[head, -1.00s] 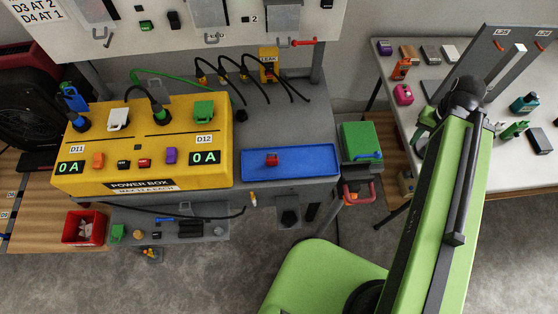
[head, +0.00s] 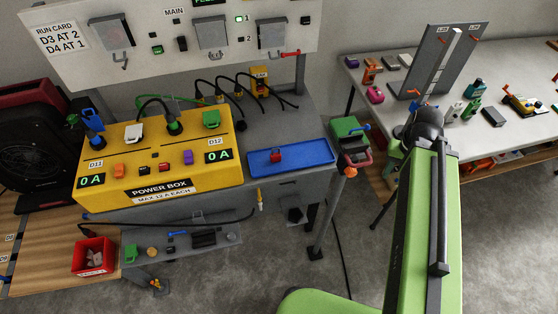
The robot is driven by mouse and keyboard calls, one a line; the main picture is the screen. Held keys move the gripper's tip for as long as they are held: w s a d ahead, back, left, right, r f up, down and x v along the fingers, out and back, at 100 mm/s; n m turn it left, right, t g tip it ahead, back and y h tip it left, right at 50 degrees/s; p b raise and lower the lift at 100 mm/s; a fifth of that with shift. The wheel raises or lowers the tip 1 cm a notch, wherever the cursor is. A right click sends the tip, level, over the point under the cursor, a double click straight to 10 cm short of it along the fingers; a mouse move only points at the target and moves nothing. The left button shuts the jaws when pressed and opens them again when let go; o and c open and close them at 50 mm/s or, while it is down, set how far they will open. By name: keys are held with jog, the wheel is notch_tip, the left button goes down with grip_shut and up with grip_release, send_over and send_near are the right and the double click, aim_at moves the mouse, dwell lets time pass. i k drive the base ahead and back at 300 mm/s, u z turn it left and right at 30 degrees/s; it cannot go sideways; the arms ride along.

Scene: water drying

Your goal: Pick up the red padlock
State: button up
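A small red block-like thing that looks like the red padlock (head: 276,155) lies in the shallow blue tray (head: 315,154) on the grey bench. The tray stands to the right of the yellow power box. The padlock is too small for me to make out its shackle. My green arm reaches up the right side of the head view.
The yellow power box (head: 145,184) with black cables fills the bench's left side. A green box (head: 347,128) stands just right of the tray. A white table (head: 525,125) with small items is at right. A red bin (head: 92,257) is at lower left. Floor is clear in front.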

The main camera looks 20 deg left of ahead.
aim_at(274, 157)
jog(key=z, duration=0.7)
jog(key=k, duration=1.1)
jog(key=u, duration=3.85)
jog(key=k, duration=1)
jog(key=i, duration=0.9)
jog(key=u, duration=0.05)
